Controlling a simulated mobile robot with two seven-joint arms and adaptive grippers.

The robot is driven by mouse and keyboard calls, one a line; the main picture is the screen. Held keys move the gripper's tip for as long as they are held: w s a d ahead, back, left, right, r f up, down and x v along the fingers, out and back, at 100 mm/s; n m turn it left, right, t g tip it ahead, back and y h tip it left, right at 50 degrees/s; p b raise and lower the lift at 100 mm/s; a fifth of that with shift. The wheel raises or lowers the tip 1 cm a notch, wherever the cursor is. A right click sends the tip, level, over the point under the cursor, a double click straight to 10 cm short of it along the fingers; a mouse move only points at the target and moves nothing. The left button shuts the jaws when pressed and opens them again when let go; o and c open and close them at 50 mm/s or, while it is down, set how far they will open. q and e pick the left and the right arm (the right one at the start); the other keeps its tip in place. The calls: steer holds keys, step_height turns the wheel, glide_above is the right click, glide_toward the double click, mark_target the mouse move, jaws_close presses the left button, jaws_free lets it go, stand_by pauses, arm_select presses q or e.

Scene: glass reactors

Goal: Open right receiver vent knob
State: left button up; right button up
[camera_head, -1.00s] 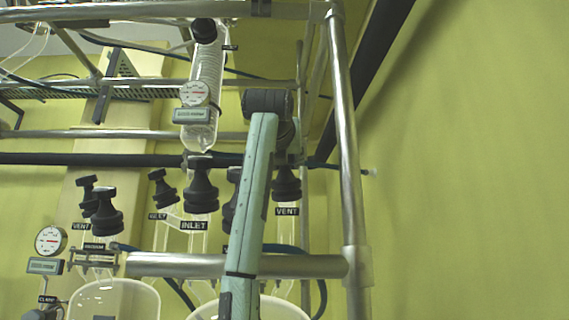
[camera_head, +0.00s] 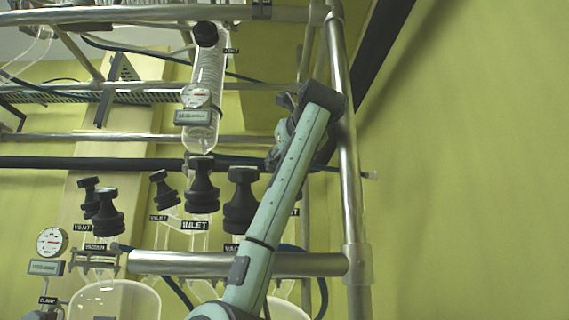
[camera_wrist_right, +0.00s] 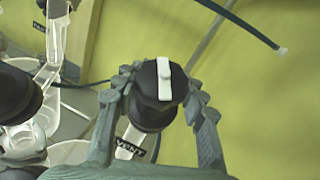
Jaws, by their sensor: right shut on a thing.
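In the right wrist view, the right receiver vent knob (camera_wrist_right: 147,112) is black with a white bar on its top. My right gripper (camera_wrist_right: 160,82) is closed around it, one finger on each side. A partly covered VENT label (camera_wrist_right: 132,136) shows beneath the knob. In the head view, my right arm comes up from the bottom and leans right, and this knob is hidden behind it. Part of my right gripper (camera_head: 275,156) shows left of the wrist. My left gripper is in neither view.
A black vacuum knob (camera_head: 241,200) and an inlet knob (camera_head: 202,186) stand left of my arm. A metal frame post (camera_head: 348,190) is close on the right, with a horizontal bar (camera_head: 185,264) below. Open room lies before the green wall at right.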

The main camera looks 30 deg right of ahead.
steer(key=o, duration=1.2)
step_height(320, 180, up, 10)
steer(key=shift+r, duration=0.1)
